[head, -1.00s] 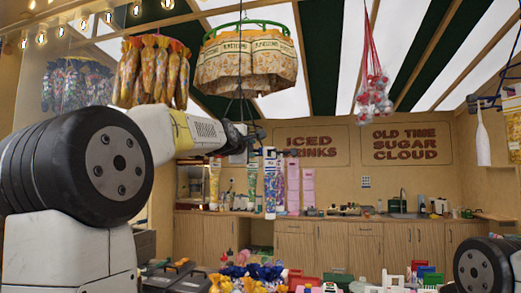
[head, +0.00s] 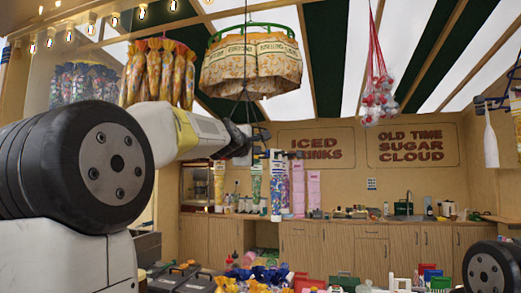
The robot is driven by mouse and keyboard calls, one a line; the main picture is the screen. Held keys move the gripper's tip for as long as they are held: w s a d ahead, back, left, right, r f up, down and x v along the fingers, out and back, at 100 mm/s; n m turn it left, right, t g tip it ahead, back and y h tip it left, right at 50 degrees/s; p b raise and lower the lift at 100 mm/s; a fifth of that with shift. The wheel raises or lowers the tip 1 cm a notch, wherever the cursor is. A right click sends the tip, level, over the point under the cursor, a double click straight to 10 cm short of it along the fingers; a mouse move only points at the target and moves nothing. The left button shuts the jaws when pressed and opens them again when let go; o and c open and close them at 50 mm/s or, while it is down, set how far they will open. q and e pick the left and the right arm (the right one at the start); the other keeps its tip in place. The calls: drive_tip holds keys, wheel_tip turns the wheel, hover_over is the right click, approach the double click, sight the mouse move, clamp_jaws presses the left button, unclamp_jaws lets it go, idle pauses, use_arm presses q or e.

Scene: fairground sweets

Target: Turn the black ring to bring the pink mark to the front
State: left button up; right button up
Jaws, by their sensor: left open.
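My left gripper (head: 267,143) is at the end of the arm from the left, in the middle of the head view. Its dark jaws are open and point right. Just above it hangs a round rack of printed cream bags (head: 251,68) on a green ring (head: 250,29). Thin dark cords run down from the rack to near the gripper. I cannot make out a black ring or a pink mark; the gripper hides part of the place where the cords end. I cannot tell whether the jaws touch anything. My right gripper is out of view.
Wrapped sweets (head: 158,75) hang at the left, and a red net (head: 378,95) hangs at the right. Tall pink boxes (head: 313,190) and tubes stand behind the gripper, on or before the back counter (head: 360,245). Colourful sweets (head: 262,279) lie at the bottom. Air right of the gripper looks clear.

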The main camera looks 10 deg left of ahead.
use_arm(q)
drive_tip(key=s, duration=0.8)
drive_tip(key=shift+a, duration=0.3)
idle(0.3)
drive_tip(key=s+d+f+m+g, duration=0.1)
drive_tip(key=s+f+m+g, duration=0.3)
drive_tip(key=s+f, duration=0.5)
drive_tip(key=s+d+f+m+g, duration=0.2)
drive_tip(key=s+f+m+g, duration=0.2)
drive_tip(key=f, duration=1.3)
drive_tip(key=s+d+f+m+g+h, duration=0.1)
drive_tip(key=s+d+f+m+g, duration=0.1)
drive_tip(key=s+f+m, duration=0.7)
drive_tip(key=s+f+g, duration=0.1)
drive_tip(key=s+f, duration=0.2)
drive_tip(key=s, duration=0.2)
drive_tip(key=shift+f+m+g, duration=0.3)
drive_tip(key=shift+f+g, duration=0.1)
drive_tip(key=shift+s, duration=0.1)
